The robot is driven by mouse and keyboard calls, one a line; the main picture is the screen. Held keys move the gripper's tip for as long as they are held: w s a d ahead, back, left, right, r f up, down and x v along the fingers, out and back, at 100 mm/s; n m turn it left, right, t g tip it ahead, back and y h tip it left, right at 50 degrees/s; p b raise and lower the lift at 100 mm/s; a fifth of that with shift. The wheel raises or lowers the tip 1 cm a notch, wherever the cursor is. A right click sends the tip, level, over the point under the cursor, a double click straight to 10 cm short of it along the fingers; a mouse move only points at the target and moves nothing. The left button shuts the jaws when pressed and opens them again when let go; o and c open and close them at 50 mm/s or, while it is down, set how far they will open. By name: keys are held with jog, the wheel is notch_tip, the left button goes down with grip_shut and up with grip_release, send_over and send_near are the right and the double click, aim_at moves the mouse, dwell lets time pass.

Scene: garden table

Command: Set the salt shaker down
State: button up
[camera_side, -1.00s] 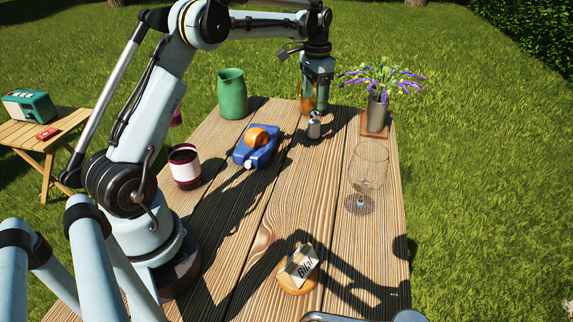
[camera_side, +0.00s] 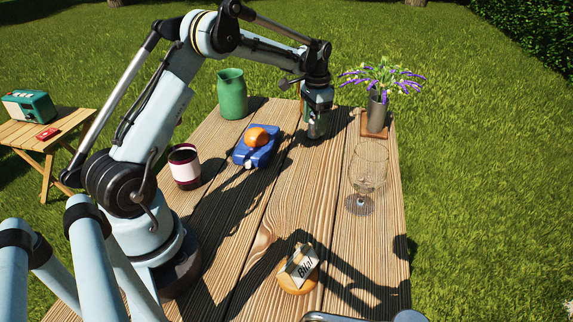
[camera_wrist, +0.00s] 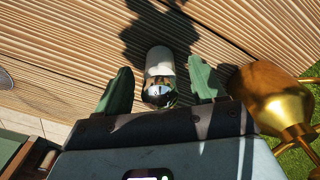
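The salt shaker (camera_wrist: 159,63) shows in the wrist view as a pale cylinder with a shiny metal top. It is between the two green fingers of my gripper (camera_wrist: 161,86), with a gap on each side. My gripper is open around it and not touching it as far as I can see. In the side view my gripper (camera_side: 316,125) is low over the far part of the wooden table (camera_side: 290,200), and its fingers mostly hide the shaker there.
A metal vase of purple flowers (camera_side: 377,112) stands on a wooden coaster close right of my gripper. A blue box with an orange-brown item (camera_side: 256,148) lies to the left, with a green jug (camera_side: 232,95) behind. A wine glass (camera_side: 368,170) stands nearer.

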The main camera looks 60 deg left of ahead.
jog(key=c, duration=1.2)
jog(key=shift+r, duration=0.1)
